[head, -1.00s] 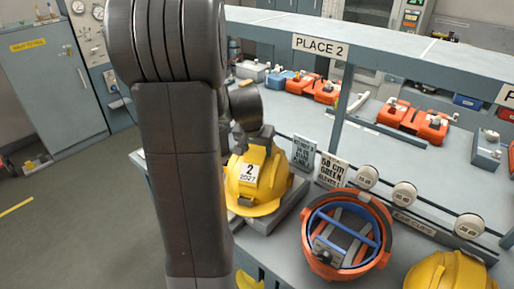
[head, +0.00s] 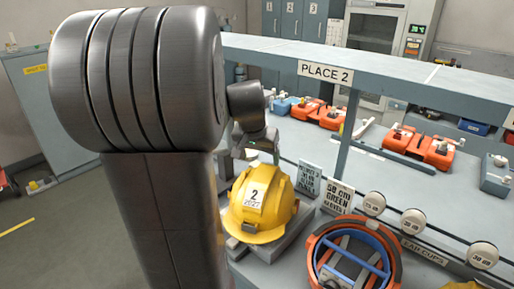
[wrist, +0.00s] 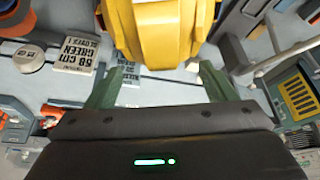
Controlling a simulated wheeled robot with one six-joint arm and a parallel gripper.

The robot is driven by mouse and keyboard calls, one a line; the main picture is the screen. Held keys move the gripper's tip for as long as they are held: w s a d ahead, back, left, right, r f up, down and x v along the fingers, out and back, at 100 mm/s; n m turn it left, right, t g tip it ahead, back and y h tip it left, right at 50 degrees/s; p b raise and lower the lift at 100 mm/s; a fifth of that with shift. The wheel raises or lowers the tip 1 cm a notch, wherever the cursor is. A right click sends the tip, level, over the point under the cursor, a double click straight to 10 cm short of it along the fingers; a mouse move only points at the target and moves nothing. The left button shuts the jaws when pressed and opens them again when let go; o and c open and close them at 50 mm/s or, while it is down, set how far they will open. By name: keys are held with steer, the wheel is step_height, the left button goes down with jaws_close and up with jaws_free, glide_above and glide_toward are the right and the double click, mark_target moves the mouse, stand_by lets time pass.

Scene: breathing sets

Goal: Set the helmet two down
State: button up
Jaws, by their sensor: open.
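The yellow helmet two (head: 262,207), with a white label reading 2 and 2027, sits upright on a grey stand (head: 283,236) at the bench's left end. My gripper (head: 257,148) is just above and behind it in the head view, partly hidden by my arm. In the wrist view, my gripper (wrist: 160,86) has its two green-grey fingers wide apart with nothing between their tips. The helmet (wrist: 160,28) shows at the top of that view, past the fingertips, and looks clear of them.
An orange helmet (head: 393,245) lies upside down to the right, its blue inner straps showing. Sign cards (head: 337,196) and round ear cups (head: 413,221) stand behind. A PLACE 2 shelf rail (head: 430,77) runs above the bench. Orange boxes (head: 432,150) sit farther back.

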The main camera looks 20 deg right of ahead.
steer(key=v, duration=0.4)
steer(key=shift+r, duration=0.2)
steer(key=shift+o, duration=0.4)
steer(key=shift+s+a+r, duration=0.1)
steer(key=shift+s+r, duration=0.05)
steer(key=shift+r, duration=0.05)
steer(key=b, duration=0.3)
glide_above(262, 176)
steer(key=s+a, duration=0.1)
steer(key=s, duration=0.2)
steer(key=f, duration=0.8)
steer(key=shift+w+a+f, duration=0.2)
steer(key=shift+w+f, duration=0.05)
steer(key=shift+f, duration=0.05)
steer(key=shift+w+p+x, duration=0.2)
steer(key=shift+p+x, duration=0.2)
steer(key=shift+x, duration=2.2)
steer(key=shift+r, duration=0.1)
steer(key=shift+c, duration=0.4)
jaws_close()
